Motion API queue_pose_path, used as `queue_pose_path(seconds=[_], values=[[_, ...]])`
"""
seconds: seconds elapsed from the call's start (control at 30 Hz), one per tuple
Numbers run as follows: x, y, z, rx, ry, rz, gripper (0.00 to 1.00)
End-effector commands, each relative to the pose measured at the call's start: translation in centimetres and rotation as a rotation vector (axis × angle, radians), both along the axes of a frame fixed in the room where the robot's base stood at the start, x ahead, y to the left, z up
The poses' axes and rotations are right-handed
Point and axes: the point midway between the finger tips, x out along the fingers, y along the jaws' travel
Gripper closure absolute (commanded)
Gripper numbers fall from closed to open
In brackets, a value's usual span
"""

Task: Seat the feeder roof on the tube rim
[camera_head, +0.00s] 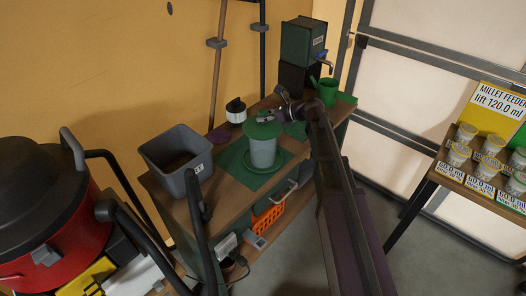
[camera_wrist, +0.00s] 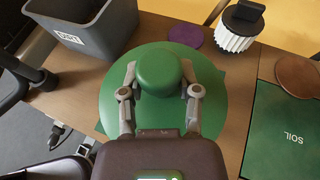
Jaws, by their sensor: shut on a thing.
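The feeder roof (camera_head: 262,130) is a green disc. In the wrist view the roof (camera_wrist: 115,97) fills the middle, with a round green knob (camera_wrist: 160,70) on top. My gripper (camera_wrist: 160,88) is shut on this knob, one finger on each side. In the head view the roof is at the top of the pale, translucent feeder tube (camera_head: 263,153). Whether it rests on the rim or hovers just above cannot be told. The tube stands upright on a green base on a green mat (camera_head: 232,160). In the wrist view the roof hides the tube and its rim.
A grey bin (camera_head: 176,157) stands left of the tube, and a white-and-black brush-like item (camera_head: 236,112) behind it. A green watering can (camera_head: 327,91) and the soil dispenser (camera_head: 302,45) are at the bench's far end. Labelled cups (camera_head: 487,165) stand on a right-hand table.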

Motion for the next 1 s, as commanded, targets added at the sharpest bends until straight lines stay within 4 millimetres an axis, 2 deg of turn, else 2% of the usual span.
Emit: queue_pose_path(seconds=[0.5, 0.53, 0.6, 0.67, 1.0], values=[[0.00, 0.00, -0.59, 0.000, 0.000, 0.000, 1.00], [0.00, 0.00, -0.57, 0.000, 0.000, 0.000, 0.54], [0.00, 0.00, -0.54, 0.000, 0.000, 0.000, 0.33], [-0.01, 0.00, -0.54, 0.000, 0.000, 0.000, 0.17], [0.00, -0.01, -0.55, 0.000, 0.000, 0.000, 0.17]])
